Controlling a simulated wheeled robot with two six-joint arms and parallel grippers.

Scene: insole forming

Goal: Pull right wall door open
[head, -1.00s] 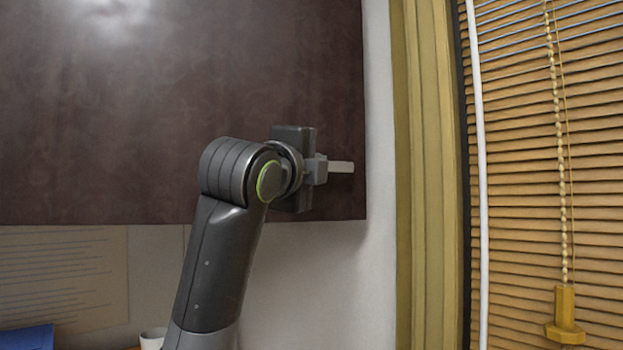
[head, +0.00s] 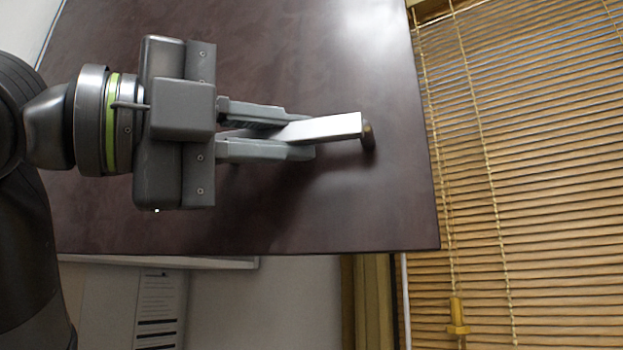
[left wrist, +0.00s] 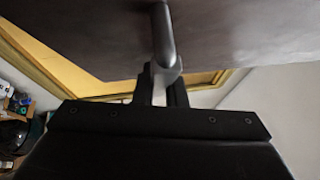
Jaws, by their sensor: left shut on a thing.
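The dark brown wall door (head: 300,220) fills the upper middle of the head view and looks angled out from the wall. A pale metal bar handle (head: 338,127) stands near its right side, with a dark mount at its right end. My left gripper (head: 305,138) comes in from the left and is shut on the handle, its fingers above and below the bar. In the left wrist view the door (left wrist: 240,40) spans the top and the handle (left wrist: 163,35) runs down between the fingers (left wrist: 163,85). My right gripper is out of view.
Slatted blinds (head: 530,180) with hanging cords are at the right. An ochre frame strip (head: 368,300) and a pale wall (head: 265,300) show below the door. In the left wrist view, small clutter (left wrist: 18,105) lies at the left edge.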

